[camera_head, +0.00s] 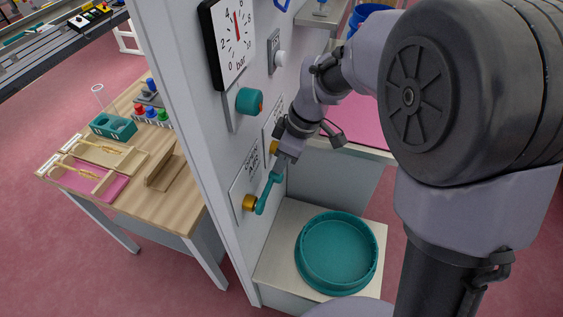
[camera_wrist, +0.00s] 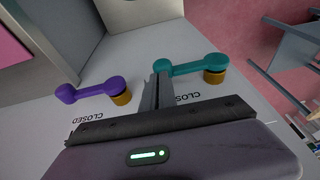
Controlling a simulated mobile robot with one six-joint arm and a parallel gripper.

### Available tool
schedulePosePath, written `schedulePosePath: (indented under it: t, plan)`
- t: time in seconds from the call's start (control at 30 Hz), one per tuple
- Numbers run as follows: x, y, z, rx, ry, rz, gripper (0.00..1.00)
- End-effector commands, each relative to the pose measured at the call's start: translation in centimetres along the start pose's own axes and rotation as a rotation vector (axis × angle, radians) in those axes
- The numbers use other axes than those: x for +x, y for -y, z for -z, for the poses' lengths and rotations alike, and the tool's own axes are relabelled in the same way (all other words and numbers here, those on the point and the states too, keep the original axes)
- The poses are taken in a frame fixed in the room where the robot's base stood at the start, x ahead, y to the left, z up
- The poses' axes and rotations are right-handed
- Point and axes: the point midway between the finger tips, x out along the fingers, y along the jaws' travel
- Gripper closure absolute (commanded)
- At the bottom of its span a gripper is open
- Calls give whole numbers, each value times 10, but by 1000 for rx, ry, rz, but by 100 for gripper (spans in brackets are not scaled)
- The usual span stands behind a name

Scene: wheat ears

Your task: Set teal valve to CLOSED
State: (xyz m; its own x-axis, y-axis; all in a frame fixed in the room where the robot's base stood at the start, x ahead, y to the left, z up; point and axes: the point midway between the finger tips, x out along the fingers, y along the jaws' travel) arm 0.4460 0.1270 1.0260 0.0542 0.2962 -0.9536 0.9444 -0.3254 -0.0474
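The teal valve has a lever handle (camera_head: 266,194) on a brass hub (camera_head: 249,203), mounted on the white panel. In the head view its free end points up and to the right. In the wrist view the teal handle (camera_wrist: 189,67) runs left from its hub to a round end. My gripper (camera_head: 284,163) is at that free end. In the wrist view the gripper's fingers (camera_wrist: 161,72) look together, with their tips against or very near the round end. Contact is unclear. A CLOSED label (camera_wrist: 188,97) is partly covered by the gripper.
A purple valve (camera_wrist: 93,90) sits beside the teal one, left of my fingers in the wrist view. A teal round knob (camera_head: 249,101) and a pressure gauge (camera_head: 232,40) are higher on the panel. A teal round tray (camera_head: 303,259) stands below. A wooden table (camera_head: 190,203) is at left.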

Motion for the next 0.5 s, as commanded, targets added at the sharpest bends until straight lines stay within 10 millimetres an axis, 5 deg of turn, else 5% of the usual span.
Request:
schedulePosePath:
  t: [0.07,0.17,0.5]
  plan:
    - [8,5,-7,2,16,18,100]
    - [-7,4,-7,2,16,16,100]
    - [-126,4,-2,1,2,-1,100]
